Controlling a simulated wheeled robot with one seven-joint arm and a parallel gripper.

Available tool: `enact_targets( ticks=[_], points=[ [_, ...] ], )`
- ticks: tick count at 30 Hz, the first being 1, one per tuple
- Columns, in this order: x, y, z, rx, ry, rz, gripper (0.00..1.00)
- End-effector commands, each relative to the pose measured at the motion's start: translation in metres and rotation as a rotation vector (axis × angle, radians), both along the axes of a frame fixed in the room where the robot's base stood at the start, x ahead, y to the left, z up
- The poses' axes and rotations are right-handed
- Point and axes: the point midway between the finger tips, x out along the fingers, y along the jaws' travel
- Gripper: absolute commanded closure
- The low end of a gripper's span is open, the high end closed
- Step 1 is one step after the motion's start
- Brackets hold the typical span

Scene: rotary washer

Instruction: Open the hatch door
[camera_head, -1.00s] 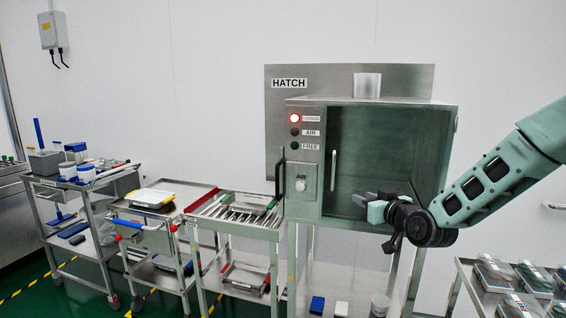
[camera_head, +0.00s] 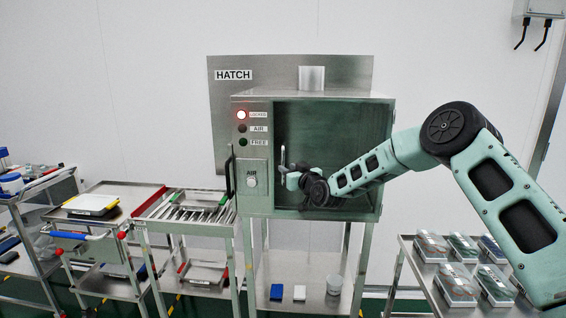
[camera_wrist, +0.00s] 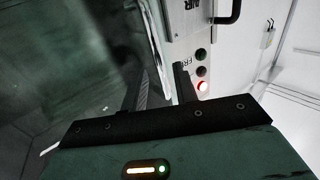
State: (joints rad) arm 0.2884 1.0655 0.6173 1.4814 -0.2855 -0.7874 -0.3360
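The hatch is a steel box on a stand, with a dark glass door (camera_head: 335,125) that is closed. A vertical handle (camera_head: 283,153) stands on the door's left edge. My gripper (camera_head: 284,168) is at the handle's lower part, in front of the door. In the wrist view its two fingers (camera_wrist: 160,88) are apart, with the door's pale edge strip running between them. I cannot tell whether either finger touches the handle, which is not clear there. On the panel left of the door, the red lamp (camera_head: 241,115) is lit; the AIR and FREE lamps are dark.
A rack with several packs (camera_head: 455,283) stands at right, below my arm.

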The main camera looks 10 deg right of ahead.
Motion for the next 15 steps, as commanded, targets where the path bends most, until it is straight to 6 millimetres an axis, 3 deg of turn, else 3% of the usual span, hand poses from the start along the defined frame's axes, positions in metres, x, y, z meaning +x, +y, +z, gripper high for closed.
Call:
enact_targets(
  ticks=[6, 15],
  points=[
    [0.028, 0.008, 0.001, 0.001, 0.000, -0.001, 0.71],
    [0.043, 0.012, 0.000, -0.001, 0.001, 0.000, 0.71]
  ],
)
